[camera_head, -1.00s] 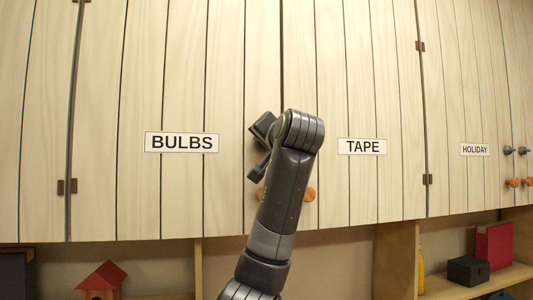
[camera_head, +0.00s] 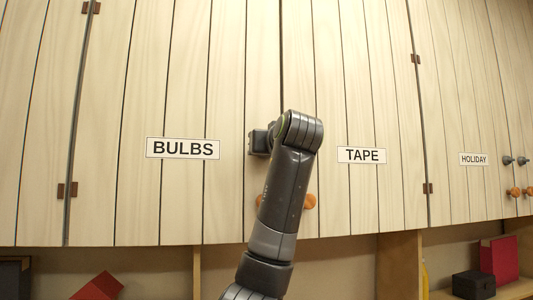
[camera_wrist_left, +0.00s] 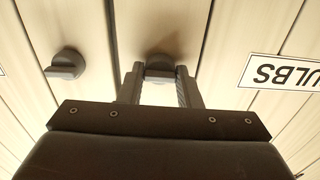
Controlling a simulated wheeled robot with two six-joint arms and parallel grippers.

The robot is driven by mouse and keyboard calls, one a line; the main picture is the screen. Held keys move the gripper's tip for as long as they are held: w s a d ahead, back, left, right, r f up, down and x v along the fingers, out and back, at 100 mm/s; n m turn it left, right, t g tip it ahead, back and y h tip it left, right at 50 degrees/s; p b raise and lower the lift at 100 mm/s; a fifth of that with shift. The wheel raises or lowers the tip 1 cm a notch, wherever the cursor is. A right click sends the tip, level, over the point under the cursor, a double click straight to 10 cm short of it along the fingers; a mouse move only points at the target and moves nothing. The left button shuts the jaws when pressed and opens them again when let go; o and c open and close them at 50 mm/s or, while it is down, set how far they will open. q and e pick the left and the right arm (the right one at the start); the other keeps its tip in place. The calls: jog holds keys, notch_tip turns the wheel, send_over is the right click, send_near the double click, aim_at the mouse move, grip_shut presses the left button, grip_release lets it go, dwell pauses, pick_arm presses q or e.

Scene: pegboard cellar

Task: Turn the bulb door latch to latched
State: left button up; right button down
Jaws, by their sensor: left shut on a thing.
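The bulb door (camera_head: 183,90) is a pale plank door with a BULBS label (camera_head: 182,148); the label shows upside down in the left wrist view (camera_wrist_left: 283,73). My left gripper (camera_wrist_left: 161,76) is shut on the dark grey bulb door latch (camera_wrist_left: 159,64), near the door's seam, with one finger on each side of it. In the head view, my arm hides the fingers and latch; only part of the dark wrist block (camera_head: 262,141) shows. The turned position of the latch is hard to tell. My right gripper is in neither view.
A similar grey latch (camera_wrist_left: 65,64) sits across the seam on the tape door (camera_head: 360,100). An orange knob (camera_head: 309,201) shows right of my arm. The holiday door has grey and orange knobs (camera_head: 514,192). Below are open shelves with a black box (camera_head: 473,284) and red items.

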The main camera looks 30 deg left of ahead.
pick_arm(q)
jog(key=shift+n, duration=0.3)
jog(key=o, duration=1)
jog(key=shift+w, duration=0.1)
jog(key=shift+c, duration=0.2)
jog(key=b+v, duration=0.7)
jog(key=v, duration=1)
jog(key=shift+s, duration=0.25)
